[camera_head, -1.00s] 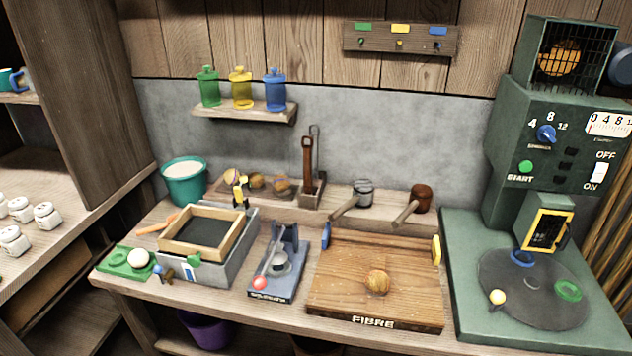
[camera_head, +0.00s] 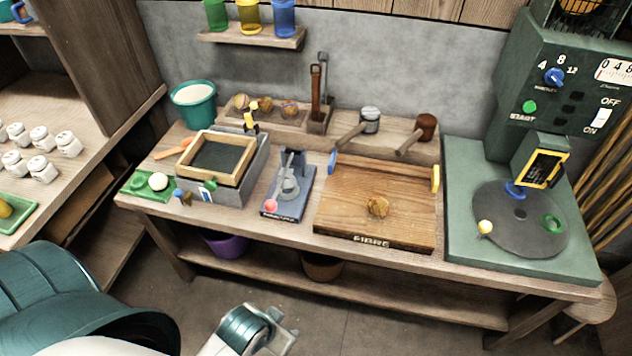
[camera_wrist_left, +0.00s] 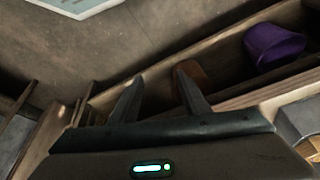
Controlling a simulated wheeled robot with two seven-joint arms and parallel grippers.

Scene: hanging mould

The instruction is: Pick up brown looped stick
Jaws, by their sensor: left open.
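The brown looped stick (camera_head: 315,86) stands upright in a small wooden holder (camera_head: 319,120) at the back of the bench, beside a grey metal stick (camera_head: 324,72). My left gripper (camera_head: 277,324) is low in front of the bench, well below and apart from the stick. In the left wrist view the two dark fingers of this gripper (camera_wrist_left: 160,98) are spread with nothing between them, and the stick does not show there. My right gripper is in neither view.
The bench holds a framed grey box (camera_head: 244,177), a blue lever press (camera_head: 289,190), a wooden FIBRE board (camera_head: 360,215) and two mallet-like tools. A purple bucket (camera_head: 224,245) stands on the lower shelf. The green machine (camera_head: 540,110) rises at right.

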